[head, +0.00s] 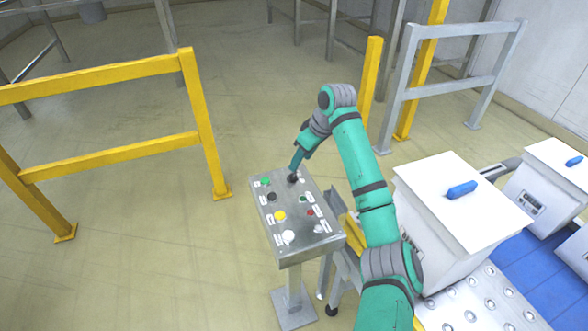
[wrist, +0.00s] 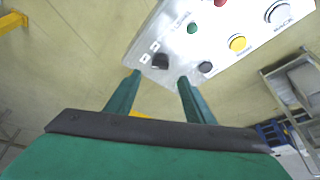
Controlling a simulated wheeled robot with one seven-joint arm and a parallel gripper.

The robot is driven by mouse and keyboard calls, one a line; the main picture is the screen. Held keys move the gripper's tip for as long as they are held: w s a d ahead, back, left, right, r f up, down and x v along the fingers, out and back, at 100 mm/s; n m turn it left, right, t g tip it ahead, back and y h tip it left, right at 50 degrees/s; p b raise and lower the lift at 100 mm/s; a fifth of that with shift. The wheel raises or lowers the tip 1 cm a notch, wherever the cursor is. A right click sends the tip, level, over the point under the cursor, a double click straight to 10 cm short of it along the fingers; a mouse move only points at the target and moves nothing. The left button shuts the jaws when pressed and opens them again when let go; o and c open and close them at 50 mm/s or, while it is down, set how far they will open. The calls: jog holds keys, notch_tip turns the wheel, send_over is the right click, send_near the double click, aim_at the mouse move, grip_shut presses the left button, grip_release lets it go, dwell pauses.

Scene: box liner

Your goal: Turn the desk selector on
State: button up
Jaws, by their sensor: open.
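The grey control desk (head: 300,230) stands on a post left of my arm, its sloped top carrying labelled controls. A black knob (head: 292,178) sits near the desk's far edge; in the wrist view this knob (wrist: 160,61) lies just beyond and between my fingertips. My gripper (head: 295,170) points down at it, and in the wrist view my gripper (wrist: 160,77) is open, with its fingers apart and nothing clearly held. A second black control (head: 271,196) is to the left. I cannot read the labels, so which knob is the selector is unclear.
Near the knob are green (head: 265,182), yellow (head: 279,215), red (head: 310,212) and white (head: 288,237) buttons. A white lidded box (head: 465,200) stands on the conveyor to the right. Yellow railing (head: 110,150) stands left; open floor lies between it and the desk.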

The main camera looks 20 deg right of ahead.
aim_at(295, 178)
jog(key=x, duration=0.7)
jog(key=shift+a+f, duration=0.1)
jog(key=shift+f, duration=0.2)
jog(key=c, duration=1)
